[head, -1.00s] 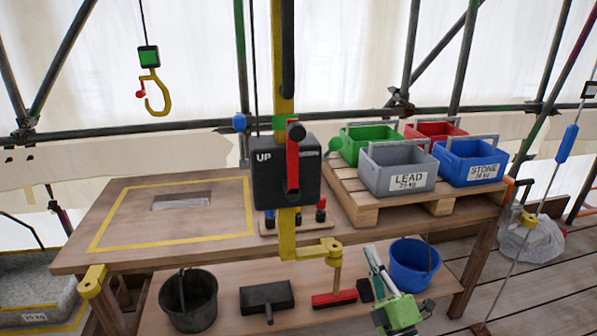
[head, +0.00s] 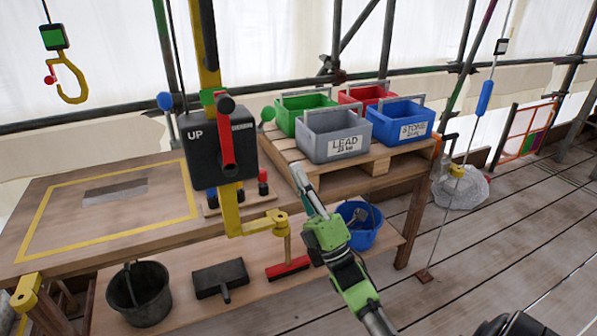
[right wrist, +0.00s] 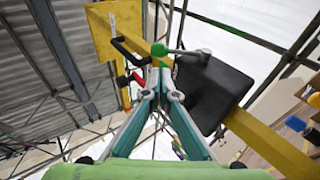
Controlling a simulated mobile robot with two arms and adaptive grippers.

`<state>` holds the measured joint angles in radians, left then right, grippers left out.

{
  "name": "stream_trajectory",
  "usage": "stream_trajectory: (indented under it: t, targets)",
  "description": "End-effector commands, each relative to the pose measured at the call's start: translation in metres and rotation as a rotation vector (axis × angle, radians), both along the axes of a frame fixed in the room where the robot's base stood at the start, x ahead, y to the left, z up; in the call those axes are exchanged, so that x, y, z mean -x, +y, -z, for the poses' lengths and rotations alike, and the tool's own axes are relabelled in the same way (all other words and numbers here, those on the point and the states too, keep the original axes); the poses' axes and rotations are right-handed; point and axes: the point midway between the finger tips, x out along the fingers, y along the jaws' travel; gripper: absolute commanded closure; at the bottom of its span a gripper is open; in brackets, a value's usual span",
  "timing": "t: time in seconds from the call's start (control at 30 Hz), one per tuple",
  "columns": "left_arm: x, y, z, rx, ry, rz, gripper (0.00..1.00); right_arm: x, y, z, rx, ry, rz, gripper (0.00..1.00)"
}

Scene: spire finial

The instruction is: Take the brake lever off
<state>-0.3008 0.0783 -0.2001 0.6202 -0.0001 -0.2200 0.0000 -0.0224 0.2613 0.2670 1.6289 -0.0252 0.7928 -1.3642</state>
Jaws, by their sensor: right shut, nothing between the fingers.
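A black hoist box (head: 205,148) marked "UP" is mounted on a yellow post (head: 204,45). An upright red lever (head: 227,140) with a black knob runs down its front. A green-knobbed lever (head: 266,115) sticks out from the box's right side. The frames do not label which is the brake lever. My right gripper (head: 299,174) is shut and empty, raised to the right of the box and below the green knob. In the right wrist view, its fingertips (right wrist: 160,72) point up toward the green knob (right wrist: 159,49), apparently apart from it. My left gripper is out of view.
A workbench (head: 60,240) carries a pallet (head: 375,166) with several bins close behind my right gripper. The yellow bracket (head: 262,227) juts right below the box. A hook (head: 70,80) hangs at left. Buckets stand low. Open floor (head: 500,250) lies right.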

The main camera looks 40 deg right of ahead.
Motion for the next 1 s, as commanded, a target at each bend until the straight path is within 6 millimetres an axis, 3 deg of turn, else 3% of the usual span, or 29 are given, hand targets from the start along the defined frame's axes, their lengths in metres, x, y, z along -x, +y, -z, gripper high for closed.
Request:
stream_trajectory:
  t: [0.1,0.4,0.63,1.0]
  targets:
    - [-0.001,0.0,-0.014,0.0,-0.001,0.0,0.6,-0.018,0.001,-0.026,0.0,-0.003,-0.001,1.0]
    - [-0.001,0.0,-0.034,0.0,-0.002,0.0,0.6,-0.055,0.003,-0.067,-0.001,0.0,-0.001,1.0]
    - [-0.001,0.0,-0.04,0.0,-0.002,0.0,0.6,-0.067,0.004,-0.077,-0.002,0.002,-0.001,1.0]
    - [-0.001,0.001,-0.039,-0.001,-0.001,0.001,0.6,-0.068,0.004,-0.077,-0.002,0.002,-0.001,1.0]
